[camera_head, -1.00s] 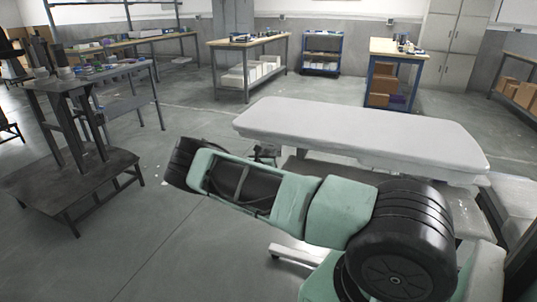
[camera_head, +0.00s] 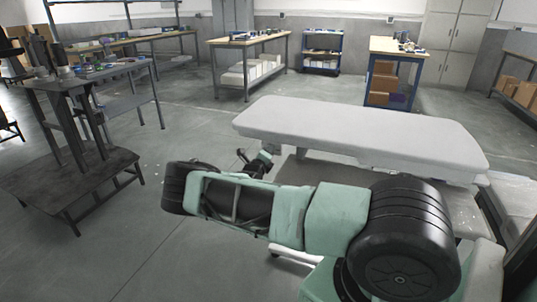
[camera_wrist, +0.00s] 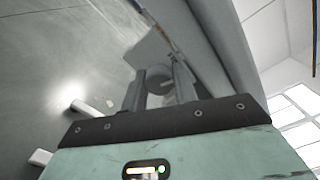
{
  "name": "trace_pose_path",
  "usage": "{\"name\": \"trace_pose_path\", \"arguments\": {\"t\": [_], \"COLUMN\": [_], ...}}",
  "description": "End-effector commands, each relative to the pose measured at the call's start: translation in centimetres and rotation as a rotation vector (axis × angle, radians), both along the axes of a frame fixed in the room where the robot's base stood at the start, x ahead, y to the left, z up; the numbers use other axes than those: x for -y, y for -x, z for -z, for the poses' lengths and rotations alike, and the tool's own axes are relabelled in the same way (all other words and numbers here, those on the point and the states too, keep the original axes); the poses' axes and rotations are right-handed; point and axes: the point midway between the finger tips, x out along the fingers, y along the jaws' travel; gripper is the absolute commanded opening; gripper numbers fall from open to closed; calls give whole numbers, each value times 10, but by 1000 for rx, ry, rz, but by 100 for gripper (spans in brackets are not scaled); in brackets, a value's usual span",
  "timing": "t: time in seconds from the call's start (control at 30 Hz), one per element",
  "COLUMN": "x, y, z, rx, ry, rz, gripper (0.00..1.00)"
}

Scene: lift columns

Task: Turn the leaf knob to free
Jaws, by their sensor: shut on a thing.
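A long padded table (camera_head: 360,128) with a pale top stands in front of me. In the wrist view, a grey round knob (camera_wrist: 159,79) sits at the table's end, beside a pale flat plate (camera_wrist: 150,47). My gripper (camera_wrist: 158,88) has one dark finger on each side of the knob and is shut on it. In the head view my gripper (camera_head: 250,157) is small and dark by the table's left end, and the knob cannot be made out there. Any marking on the knob is too small to read.
A dark stand (camera_head: 75,180) with a shelf is at the left. Workbenches (camera_head: 248,50) and a blue cart (camera_head: 321,52) stand along the back. The floor between the stand and the table is clear.

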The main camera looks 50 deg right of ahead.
Motion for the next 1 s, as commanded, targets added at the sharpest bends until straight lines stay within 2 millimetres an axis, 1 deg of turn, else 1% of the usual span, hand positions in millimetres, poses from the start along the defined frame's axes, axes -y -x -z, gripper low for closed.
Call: {"name": "trace_pose_path", "arguments": {"t": [0.2, 0.4, 0.6, 1.0], "x": [-1, -1, -1, -1], "y": [-1, -1, -1, -1], "z": [1, 1, 1, 1], "rx": [-138, -218, -257, -268], "ry": [57, 90, 105, 110], "rz": [-2, -1, -2, -3], "gripper": [6, 6, 6, 6]}}
